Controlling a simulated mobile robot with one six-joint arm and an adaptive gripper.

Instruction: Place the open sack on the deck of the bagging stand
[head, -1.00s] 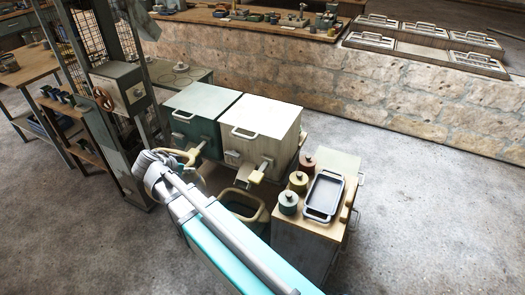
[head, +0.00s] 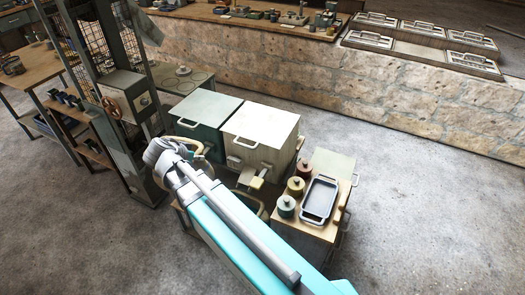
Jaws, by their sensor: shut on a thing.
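My gripper (head: 172,160) is at the end of the arm, in front of the green bin, seen from behind and partly hidden by my wrist. It is shut on a tan, rounded rim (head: 208,143), which looks like the mouth of the open sack. The sack's body is mostly hidden behind my wrist and arm. Another tan, open-topped container (head: 259,209) stands low under the white bin's spout, largely covered by my arm. I cannot tell which surface is the deck of the bagging stand.
The green bin (head: 205,105) and white bin (head: 262,122) stand side by side. Right of them a cabinet carries several lidded jars (head: 296,186) and a metal tray (head: 320,199). A tall caged post (head: 122,85) stands left. The floor right of the cabinet is clear.

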